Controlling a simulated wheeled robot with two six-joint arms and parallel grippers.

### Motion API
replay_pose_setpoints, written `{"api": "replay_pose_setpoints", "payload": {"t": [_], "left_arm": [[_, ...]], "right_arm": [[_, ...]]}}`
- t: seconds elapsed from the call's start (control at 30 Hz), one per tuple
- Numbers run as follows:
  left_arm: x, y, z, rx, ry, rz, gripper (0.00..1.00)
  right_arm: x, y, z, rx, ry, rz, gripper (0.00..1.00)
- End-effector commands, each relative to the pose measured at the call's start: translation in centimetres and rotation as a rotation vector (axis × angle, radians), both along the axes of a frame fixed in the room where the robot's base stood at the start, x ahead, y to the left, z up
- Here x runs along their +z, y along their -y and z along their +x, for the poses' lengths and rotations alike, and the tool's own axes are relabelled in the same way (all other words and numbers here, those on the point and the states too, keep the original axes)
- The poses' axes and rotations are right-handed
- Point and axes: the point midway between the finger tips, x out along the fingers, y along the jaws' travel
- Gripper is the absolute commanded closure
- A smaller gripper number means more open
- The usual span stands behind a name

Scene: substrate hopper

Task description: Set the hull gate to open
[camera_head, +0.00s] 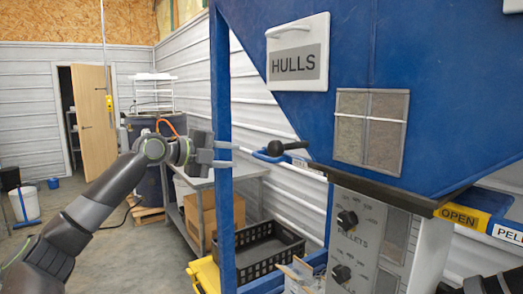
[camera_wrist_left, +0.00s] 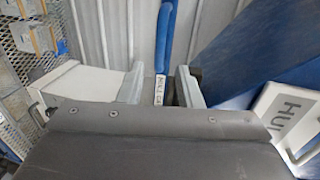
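In the head view the hull gate handle (camera_head: 268,157) is a blue bar under the sloping blue hopper marked HULLS, beside a black knob (camera_head: 276,148). My left gripper (camera_head: 230,154) is open and empty, level with the handle and to its left, with a small gap in the picture. In the left wrist view a blue bar (camera_wrist_left: 166,35) with a white label (camera_wrist_left: 158,90), partly readable as HULL GA, shows between the spread fingers (camera_wrist_left: 160,85). I cannot tell whether the fingers reach around it. My right gripper is not in view.
A blue upright post (camera_head: 224,230) stands by my left gripper. The HULLS sign (camera_head: 298,52) hangs on the hopper (camera_head: 440,60). A black crate (camera_head: 262,255) and grey table (camera_head: 190,190) are behind the post.

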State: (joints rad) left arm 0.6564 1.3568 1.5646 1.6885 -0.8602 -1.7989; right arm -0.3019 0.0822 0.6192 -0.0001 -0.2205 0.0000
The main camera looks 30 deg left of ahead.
Motion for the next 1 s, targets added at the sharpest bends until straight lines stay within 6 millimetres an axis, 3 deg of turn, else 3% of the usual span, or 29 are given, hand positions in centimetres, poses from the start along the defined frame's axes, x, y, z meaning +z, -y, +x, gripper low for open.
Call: {"api": "replay_pose_setpoints", "payload": {"t": [0.7,1.0], "left_arm": [[-1.6,3.5,8.4,0.001,-0.001,-0.005,0.68],[-2.2,4.0,9.5,0.001,-0.002,-0.001,0.68]], "right_arm": [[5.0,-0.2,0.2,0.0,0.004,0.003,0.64],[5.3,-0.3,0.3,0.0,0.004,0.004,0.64]]}}
